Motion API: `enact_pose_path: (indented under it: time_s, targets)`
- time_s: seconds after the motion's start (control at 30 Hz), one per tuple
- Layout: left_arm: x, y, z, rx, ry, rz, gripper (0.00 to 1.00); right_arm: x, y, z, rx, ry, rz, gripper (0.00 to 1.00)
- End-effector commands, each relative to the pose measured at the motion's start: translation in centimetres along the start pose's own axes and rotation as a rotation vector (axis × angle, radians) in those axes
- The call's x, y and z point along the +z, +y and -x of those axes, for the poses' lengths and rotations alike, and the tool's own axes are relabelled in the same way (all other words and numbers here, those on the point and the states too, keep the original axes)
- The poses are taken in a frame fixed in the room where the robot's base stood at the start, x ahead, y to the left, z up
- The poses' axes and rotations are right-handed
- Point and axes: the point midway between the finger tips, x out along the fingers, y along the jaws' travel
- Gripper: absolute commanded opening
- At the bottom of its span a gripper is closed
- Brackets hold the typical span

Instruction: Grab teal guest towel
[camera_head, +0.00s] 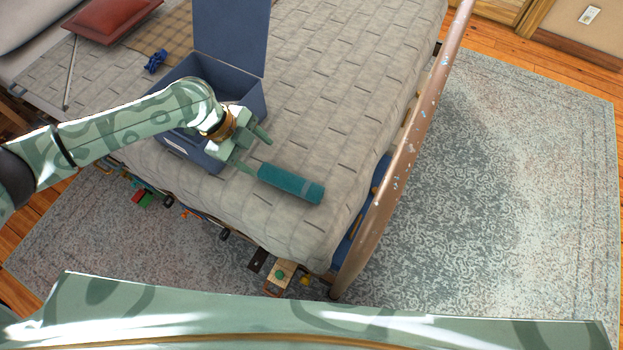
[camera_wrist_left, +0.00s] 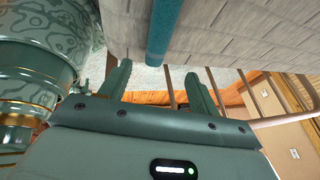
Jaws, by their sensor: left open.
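The teal guest towel (camera_head: 292,184) is a rolled cylinder lying on the grey quilt of the bed, near the bed's foot. My left gripper (camera_head: 258,154) is open beside the towel's left end, with its lower finger close to that end. Whether they touch, I cannot tell. In the left wrist view the towel (camera_wrist_left: 161,30) shows as a teal strip ahead of the open left gripper (camera_wrist_left: 157,69), in line with the gap between the fingers. Nothing shows held in it. My right gripper is not in view.
An open blue box (camera_head: 252,98) with a raised lid stands on the bed, partly behind my left arm. A brown bed rail (camera_head: 408,143) runs along the bed's foot. Grey rug (camera_head: 500,180) lies clear at right.

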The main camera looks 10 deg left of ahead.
Motion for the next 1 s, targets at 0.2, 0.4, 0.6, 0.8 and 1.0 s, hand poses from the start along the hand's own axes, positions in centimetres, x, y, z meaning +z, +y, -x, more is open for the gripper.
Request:
enact_pose_path:
  time_s: [0.2, 0.4, 0.6, 0.8, 1.0]
  targets:
    - [0.1, 0.1, -2.3, 0.003, 0.002, 0.002, 0.62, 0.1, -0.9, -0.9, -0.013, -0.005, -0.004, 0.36]
    - [0.2, 0.3, -7.5, 0.006, 0.003, 0.003, 0.62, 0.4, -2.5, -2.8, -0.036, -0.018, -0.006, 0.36]
    - [0.1, 0.2, -10.8, 0.003, 0.001, 0.002, 0.62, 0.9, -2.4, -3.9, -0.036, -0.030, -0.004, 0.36]
    - [0.0, 0.1, -11.8, 0.001, 0.001, 0.002, 0.62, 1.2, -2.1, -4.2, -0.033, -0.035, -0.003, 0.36]
    - [0.0, 0.6, -15.2, 0.004, 0.003, 0.003, 0.62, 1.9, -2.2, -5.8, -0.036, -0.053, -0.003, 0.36]
